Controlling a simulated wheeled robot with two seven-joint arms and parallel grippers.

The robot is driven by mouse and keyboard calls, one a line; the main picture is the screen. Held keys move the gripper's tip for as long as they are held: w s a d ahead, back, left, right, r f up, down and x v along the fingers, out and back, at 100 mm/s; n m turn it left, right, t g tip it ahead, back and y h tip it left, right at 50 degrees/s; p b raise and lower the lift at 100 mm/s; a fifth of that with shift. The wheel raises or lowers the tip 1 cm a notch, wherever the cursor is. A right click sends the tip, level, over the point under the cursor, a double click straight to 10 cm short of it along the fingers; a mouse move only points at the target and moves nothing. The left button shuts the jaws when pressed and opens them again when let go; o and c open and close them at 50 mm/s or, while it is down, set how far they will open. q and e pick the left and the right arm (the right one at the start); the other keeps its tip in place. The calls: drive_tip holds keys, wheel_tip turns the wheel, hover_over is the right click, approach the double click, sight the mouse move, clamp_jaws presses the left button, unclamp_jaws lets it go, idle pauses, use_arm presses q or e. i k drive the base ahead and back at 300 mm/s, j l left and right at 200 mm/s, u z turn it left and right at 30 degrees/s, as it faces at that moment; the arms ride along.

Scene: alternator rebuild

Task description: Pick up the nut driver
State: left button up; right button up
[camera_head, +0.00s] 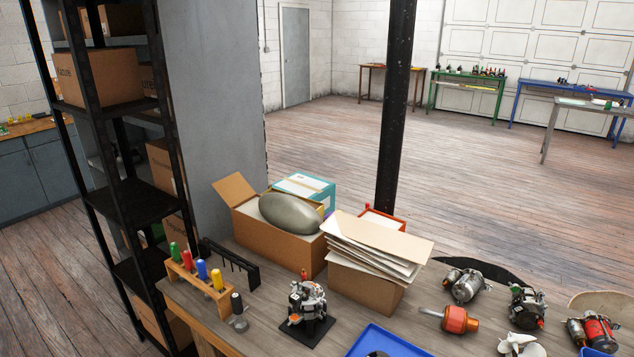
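A wooden rack (222,299) stands at the left end of the near workbench. It holds upright tools with a green handle (174,250), a red handle (187,260), a blue handle (202,269) and a yellow handle (217,279). A black handle (237,301) stands at the rack's near right end, by a small grey piece (240,324). The tool shafts are hidden or too small to make out, so I cannot tell which is the nut driver. Neither of my grippers is in view.
An alternator (308,302) stands on a black pad right of the rack. A black slotted holder (230,264) is behind the rack. Cardboard boxes (275,245) line the bench's back. A blue tray (385,340) and several motor parts lie right. Black shelving (132,200) stands left.

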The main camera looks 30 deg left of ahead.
sight(217, 281)
drive_tip(key=u, duration=1.7)
drive_tip(key=i+j+z, duration=0.15)
drive_tip(key=z, duration=0.3)
drive_tip(key=i+j+z, duration=0.1)
drive_tip(key=z, duration=0.35)
drive_tip(key=j+z, duration=0.45)
drive_tip(key=i+l, duration=0.05)
